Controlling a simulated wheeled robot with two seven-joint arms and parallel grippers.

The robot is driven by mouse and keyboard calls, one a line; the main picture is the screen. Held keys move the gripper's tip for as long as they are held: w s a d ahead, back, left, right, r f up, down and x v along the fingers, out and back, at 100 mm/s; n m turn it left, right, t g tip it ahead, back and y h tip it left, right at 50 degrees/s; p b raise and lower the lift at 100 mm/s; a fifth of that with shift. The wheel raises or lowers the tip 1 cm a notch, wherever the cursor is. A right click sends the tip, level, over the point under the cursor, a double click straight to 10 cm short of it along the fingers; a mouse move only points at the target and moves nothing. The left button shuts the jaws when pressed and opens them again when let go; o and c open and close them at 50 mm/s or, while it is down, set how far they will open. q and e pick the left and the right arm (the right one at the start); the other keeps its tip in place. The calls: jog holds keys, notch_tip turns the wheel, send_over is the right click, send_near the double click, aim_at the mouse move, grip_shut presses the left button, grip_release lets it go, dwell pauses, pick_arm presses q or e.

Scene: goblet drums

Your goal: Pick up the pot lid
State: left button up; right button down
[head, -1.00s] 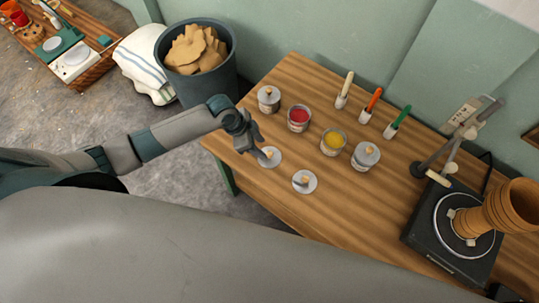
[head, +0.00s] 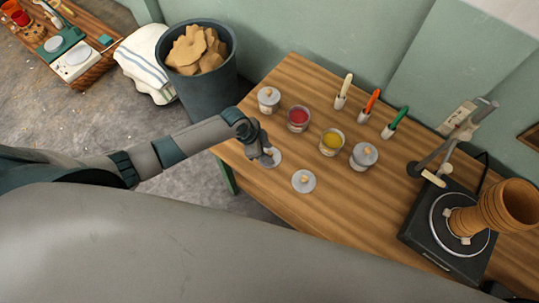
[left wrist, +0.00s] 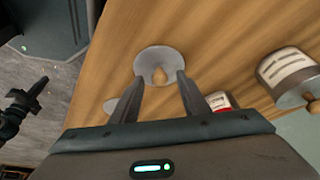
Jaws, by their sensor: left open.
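A flat grey pot lid with a wooden knob (head: 277,158) lies on the table near its left end. It also shows in the left wrist view (left wrist: 158,58). My left gripper (head: 266,157) is open, over this lid and partly hiding it. In the left wrist view its fingertips (left wrist: 160,76) are either side of the knob; I cannot tell whether they touch it. A second loose lid (head: 304,182) lies to the right, nearer the front edge. Open pots of red paint (head: 298,117) and yellow paint (head: 332,141) stand behind. My right gripper is not in view.
Two lidded pots (head: 268,98) (head: 365,156) stand on the wooden table (head: 300,220). Several brushes (head: 371,101) in holders line the back. A turntable (head: 440,245) with a stacked brown pot (head: 495,210) is at the right. A bin (head: 210,92) stands beyond the table's left end.

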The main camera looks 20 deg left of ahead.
pick_arm(q)
jog(key=shift+c, duration=0.7)
grip_shut()
jog(key=shift+r, duration=0.1)
jog(key=shift+r+b, duration=0.45)
jog(key=shift+r, duration=0.45)
jog(key=shift+s+d+r+b, duration=0.15)
jog(key=shift+r+b, duration=0.1)
jog(key=shift+r, duration=0.35)
jog(key=shift+w+d+r+b, duration=0.15)
jog(key=shift+r+b, duration=0.1)
jog(key=shift+r, duration=0.3)
jog(key=s+d+r+b, duration=0.2)
jog(key=s+d+r, duration=0.2)
jog(key=d, duration=0.6)
notch_tip(320, 180, up, 3)
jog(key=shift+d+f+b, duration=0.1)
jog(key=shift+d+b, duration=0.1)
jog(key=shift+b, duration=0.2)
